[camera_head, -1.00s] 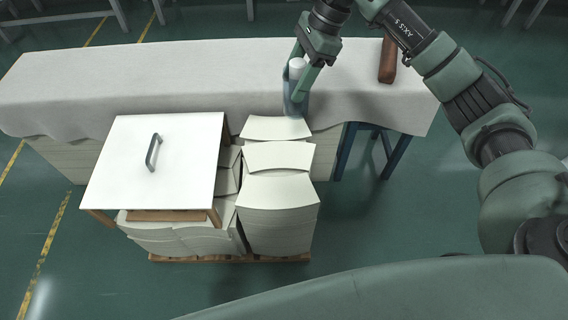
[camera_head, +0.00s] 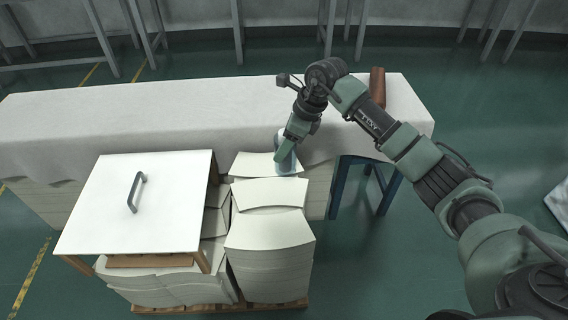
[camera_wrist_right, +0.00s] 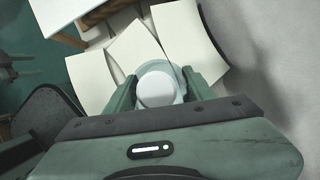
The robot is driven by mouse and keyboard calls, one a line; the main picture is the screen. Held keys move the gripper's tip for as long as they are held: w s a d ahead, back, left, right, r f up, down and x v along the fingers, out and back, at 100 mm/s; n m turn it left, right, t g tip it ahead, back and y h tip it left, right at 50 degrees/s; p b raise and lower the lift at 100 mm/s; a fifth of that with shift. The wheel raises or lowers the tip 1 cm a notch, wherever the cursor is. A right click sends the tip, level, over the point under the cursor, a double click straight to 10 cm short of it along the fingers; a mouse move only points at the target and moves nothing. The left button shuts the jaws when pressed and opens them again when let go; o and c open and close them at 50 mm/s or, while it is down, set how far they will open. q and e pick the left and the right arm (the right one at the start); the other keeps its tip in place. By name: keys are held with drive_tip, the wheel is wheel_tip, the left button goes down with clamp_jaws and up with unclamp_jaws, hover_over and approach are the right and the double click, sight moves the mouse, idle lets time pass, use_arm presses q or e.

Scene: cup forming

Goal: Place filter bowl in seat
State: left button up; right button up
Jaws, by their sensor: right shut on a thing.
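My right gripper (camera_head: 287,146) points down and is shut on a round, pale blue thing with a white top (camera_head: 285,163), which I take as the filter bowl. In the right wrist view the bowl (camera_wrist_right: 158,86) shows its round white top between the two green fingers of my right gripper (camera_wrist_right: 165,85). The bowl is over the far end of the paper stacks, close to the cloth-covered table's front edge. I cannot tell whether it touches the paper. No seat can be made out in these views. My left gripper is not in view.
Stacks of white curved sheets (camera_head: 268,229) stand on a wooden pallet (camera_head: 290,306). Left of them is a white board with a handle (camera_head: 110,210). Behind is a long table under grey cloth (camera_head: 150,115), with a brown block (camera_head: 377,86). Green floor is free at right.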

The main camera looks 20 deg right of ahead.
sight(284, 161)
wheel_tip(284, 161, down, 6)
drive_tip(key=shift+b, duration=0.35)
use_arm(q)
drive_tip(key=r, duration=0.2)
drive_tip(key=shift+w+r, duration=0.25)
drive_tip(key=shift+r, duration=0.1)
use_arm(e)
drive_tip(key=shift+f, duration=0.1)
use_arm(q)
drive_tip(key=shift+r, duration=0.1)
use_arm(e)
drive_tip(key=shift+f, duration=0.1)
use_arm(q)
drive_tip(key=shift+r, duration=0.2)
use_arm(e)
drive_tip(key=o, duration=1.4)
